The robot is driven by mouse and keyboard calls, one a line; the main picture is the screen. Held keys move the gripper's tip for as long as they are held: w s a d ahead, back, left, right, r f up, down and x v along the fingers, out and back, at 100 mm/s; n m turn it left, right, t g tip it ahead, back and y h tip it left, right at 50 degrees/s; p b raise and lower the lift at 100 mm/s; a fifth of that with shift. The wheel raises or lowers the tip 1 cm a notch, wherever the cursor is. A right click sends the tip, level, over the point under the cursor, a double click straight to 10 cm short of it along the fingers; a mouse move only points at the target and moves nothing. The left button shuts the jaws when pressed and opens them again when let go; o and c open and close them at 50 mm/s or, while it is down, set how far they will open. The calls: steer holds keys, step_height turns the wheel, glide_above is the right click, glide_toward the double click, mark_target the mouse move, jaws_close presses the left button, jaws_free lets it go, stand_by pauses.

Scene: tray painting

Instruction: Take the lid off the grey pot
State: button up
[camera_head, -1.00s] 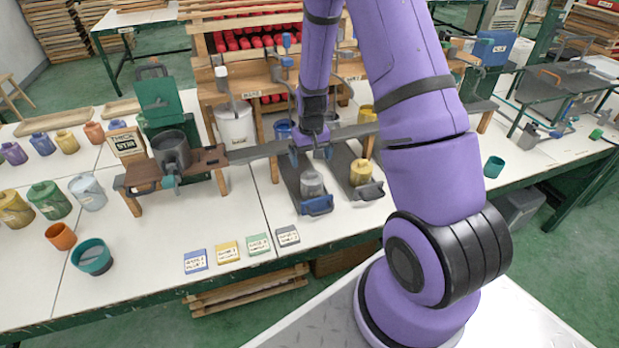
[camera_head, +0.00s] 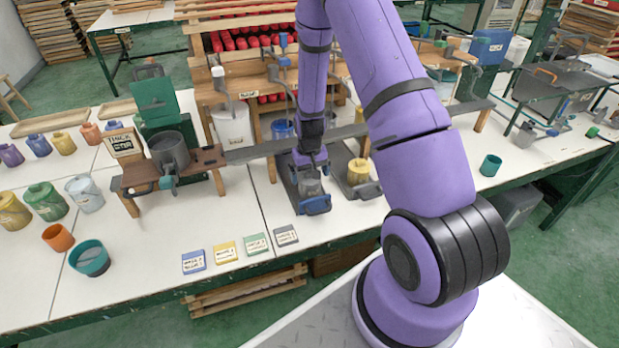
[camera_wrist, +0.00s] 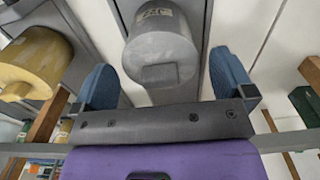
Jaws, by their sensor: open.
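In the wrist view my gripper (camera_wrist: 163,75) is open, with one blue finger on each side of the lid. I see gaps between the fingers and the pot.
A yellow pot (camera_head: 358,172) stands on the tray to the right; it also shows in the wrist view (camera_wrist: 35,62). A long grey bar (camera_head: 255,150) runs behind my gripper. Coloured cards (camera_head: 227,251) lie in front on the white bench. The bench front left is partly clear.

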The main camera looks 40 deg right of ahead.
steer(key=c, duration=0.8)
steer(key=shift+r, duration=0.1)
steer(key=shift+c, duration=0.2)
